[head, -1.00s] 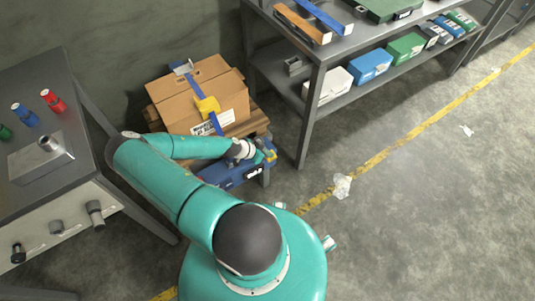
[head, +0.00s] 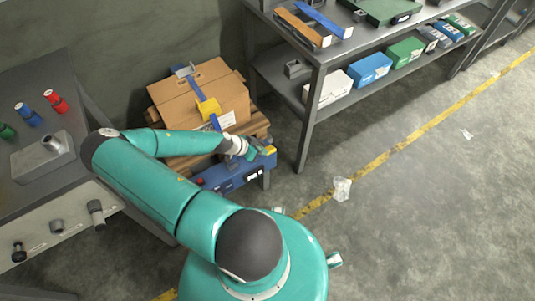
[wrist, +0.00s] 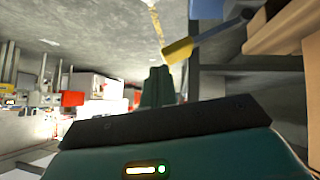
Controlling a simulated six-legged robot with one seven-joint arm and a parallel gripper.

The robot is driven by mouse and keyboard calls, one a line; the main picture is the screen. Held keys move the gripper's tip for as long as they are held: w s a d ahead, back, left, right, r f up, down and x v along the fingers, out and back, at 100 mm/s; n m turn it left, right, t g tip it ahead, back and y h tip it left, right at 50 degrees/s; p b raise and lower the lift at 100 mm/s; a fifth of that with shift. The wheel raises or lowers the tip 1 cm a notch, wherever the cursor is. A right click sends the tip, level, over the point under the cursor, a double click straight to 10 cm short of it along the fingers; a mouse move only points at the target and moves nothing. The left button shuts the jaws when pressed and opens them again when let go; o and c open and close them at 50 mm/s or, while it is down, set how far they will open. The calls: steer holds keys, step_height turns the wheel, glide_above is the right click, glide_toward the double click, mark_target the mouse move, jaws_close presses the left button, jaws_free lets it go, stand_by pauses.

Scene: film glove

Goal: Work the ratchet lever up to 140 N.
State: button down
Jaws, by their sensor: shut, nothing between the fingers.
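A blue ratchet unit (head: 225,178) with a small dark display stands at the front of the pallet; the reading is too small to make out. The ratchet lever's yellow grip (head: 268,151) shows at its right end. In the wrist view the yellow grip (wrist: 178,51) sits on a grey-blue bar, beyond and slightly right of my fingers. My gripper (head: 251,154) is beside the lever, just left of its grip in the head view. In the wrist view my gripper (wrist: 158,82) has its fingers together with nothing between them. It looks apart from the grip.
A strapped carton (head: 195,95) with a yellow buckle (head: 208,106) sits on a wooden pallet behind the unit. A bench (head: 65,190) stands at left. A shelf rack (head: 315,65) stands at right. The floor right of the yellow line is mostly clear.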

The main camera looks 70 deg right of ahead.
steer(key=v, duration=0.5)
steer(key=shift+a+r, duration=0.35)
steer(key=shift+r, duration=0.05)
